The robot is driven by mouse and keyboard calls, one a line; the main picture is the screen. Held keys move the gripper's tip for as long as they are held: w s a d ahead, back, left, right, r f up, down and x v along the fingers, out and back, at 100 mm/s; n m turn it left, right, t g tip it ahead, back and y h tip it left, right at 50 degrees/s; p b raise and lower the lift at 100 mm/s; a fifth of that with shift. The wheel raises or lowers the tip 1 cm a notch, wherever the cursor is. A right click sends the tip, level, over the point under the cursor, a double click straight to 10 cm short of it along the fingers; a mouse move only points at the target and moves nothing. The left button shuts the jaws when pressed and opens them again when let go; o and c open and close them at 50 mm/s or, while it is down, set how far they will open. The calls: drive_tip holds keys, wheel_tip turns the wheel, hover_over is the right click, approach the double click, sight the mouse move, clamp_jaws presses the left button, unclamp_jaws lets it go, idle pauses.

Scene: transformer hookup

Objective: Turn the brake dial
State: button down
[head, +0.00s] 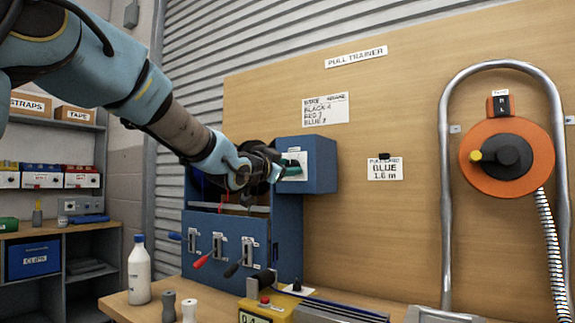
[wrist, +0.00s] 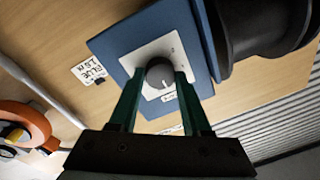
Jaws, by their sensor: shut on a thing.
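The brake dial (wrist: 160,75) is a dark grey round knob with a pale mark, on a white plate (wrist: 142,58) on the blue box. In the wrist view my gripper (wrist: 160,82) has its two green fingers on either side of the knob, shut on it. In the head view my gripper (head: 290,170) reaches the front of the blue box (head: 320,168) from the left. The dial is hidden there behind the fingers, and the white plate (head: 296,156) shows just above them.
A blue panel (head: 225,240) with several levers stands below the box. A white bottle (head: 139,272) and a yellow device (head: 262,310) stand on the bench. An orange reel (head: 506,157) inside a metal tube frame (head: 446,190) is at the right. A card reading "BLUE 1.6 m" (head: 385,170) is on the board.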

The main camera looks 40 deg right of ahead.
drive_tip(key=shift+n+p, duration=0.7)
drive_tip(key=shift+n, duration=1.5)
drive_tip(key=shift+f, duration=0.1)
drive_tip(key=shift+c, duration=1.8)
unclamp_jaws()
drive_tip(key=v, duration=1.1)
drive_tip(key=shift+b, duration=0.45)
